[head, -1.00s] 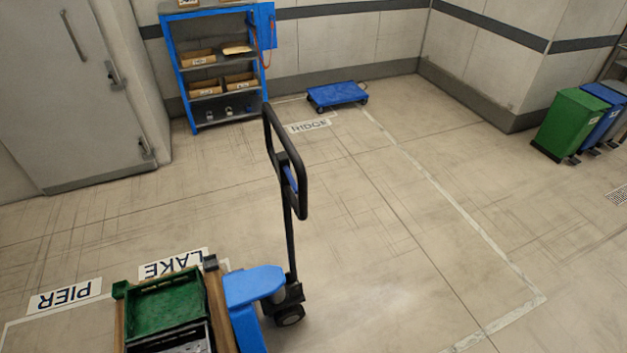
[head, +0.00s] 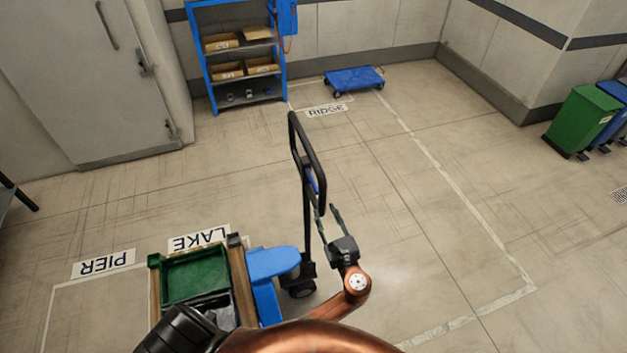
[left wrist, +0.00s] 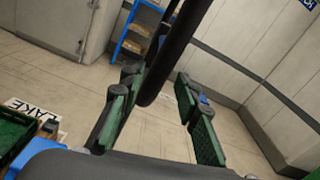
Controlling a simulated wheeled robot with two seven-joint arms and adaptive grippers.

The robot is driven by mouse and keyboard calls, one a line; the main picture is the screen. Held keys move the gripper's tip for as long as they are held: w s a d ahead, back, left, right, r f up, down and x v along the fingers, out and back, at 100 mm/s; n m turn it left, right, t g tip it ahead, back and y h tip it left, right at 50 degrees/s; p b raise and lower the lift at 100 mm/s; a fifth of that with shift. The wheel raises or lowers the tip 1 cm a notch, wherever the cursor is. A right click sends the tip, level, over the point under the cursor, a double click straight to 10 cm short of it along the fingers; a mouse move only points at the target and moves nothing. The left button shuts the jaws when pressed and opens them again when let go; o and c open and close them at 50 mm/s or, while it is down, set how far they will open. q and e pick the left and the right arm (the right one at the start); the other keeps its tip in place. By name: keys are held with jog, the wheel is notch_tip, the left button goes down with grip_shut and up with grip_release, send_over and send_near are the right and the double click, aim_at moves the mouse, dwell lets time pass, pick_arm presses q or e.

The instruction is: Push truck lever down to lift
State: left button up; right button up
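The pallet truck (head: 273,263) is blue, with a tall black loop handle (head: 321,165) standing upright. A small blue lever (head: 313,182) shows inside the loop. My left gripper (head: 328,211) is open beside the handle's lower right side, its fingers pointing up towards the loop. In the left wrist view, a dark handle bar (left wrist: 172,50) runs down between the two spread green-padded fingers (left wrist: 157,80). I cannot tell whether they touch it. The lever cannot be made out clearly there. My right gripper is not in view.
A green crate (head: 195,276) sits on the truck's load. A blue platform cart (head: 354,79) stands by the back wall, right of a blue shelf (head: 210,75). Green and blue bins (head: 583,122) stand at the right. The floor right of the truck is clear.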

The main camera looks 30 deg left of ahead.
aim_at(315, 184)
pick_arm(q)
jog(key=shift+s+r, duration=0.1)
jog(key=shift+r, duration=0.75)
jog(key=shift+a, duration=0.1)
jog(key=p+x, duration=0.2)
jog(key=x, duration=1)
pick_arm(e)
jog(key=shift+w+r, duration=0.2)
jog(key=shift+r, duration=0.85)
pick_arm(q)
jog(key=shift+c, duration=0.4)
grip_shut()
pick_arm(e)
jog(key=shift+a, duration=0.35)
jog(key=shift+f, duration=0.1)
